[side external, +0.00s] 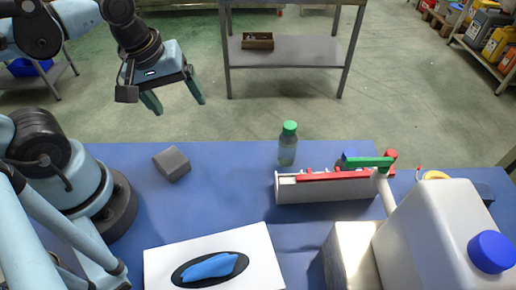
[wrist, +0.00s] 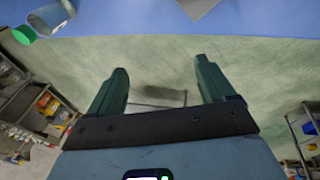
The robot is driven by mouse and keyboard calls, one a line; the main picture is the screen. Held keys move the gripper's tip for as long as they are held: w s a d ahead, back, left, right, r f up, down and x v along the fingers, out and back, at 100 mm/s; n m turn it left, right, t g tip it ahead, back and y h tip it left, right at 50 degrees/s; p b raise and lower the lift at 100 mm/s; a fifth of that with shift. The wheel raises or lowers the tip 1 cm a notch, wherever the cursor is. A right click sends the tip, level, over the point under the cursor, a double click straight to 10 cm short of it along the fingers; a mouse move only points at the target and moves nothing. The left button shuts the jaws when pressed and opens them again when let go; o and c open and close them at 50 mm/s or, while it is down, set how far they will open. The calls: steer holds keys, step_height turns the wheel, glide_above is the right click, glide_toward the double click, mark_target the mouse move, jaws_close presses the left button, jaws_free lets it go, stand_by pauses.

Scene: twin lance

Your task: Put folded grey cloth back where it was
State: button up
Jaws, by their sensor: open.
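The folded grey cloth (side external: 172,163) appears to be the small dark grey block lying on the blue table, left of centre near the far edge. A grey corner at the top of the wrist view (wrist: 198,7) looks like the same thing. My gripper (side external: 174,98) is open and empty, raised above and beyond the table's far edge, apart from the cloth. In the wrist view my gripper's two green fingers (wrist: 161,68) are spread with only floor between them.
A green-capped bottle (side external: 287,151), a grey rack (side external: 325,190) with red and green items, a metal box (side external: 352,255) and a white jug (side external: 430,235) stand right. The table's middle is clear.

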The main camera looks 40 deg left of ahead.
steer(key=w+r+m+t, duration=0.1)
steer(key=w+m+t, duration=0.3)
steer(key=m, duration=0.6)
steer(key=shift+w+a+r, duration=0.2)
steer(key=shift+w, duration=0.95)
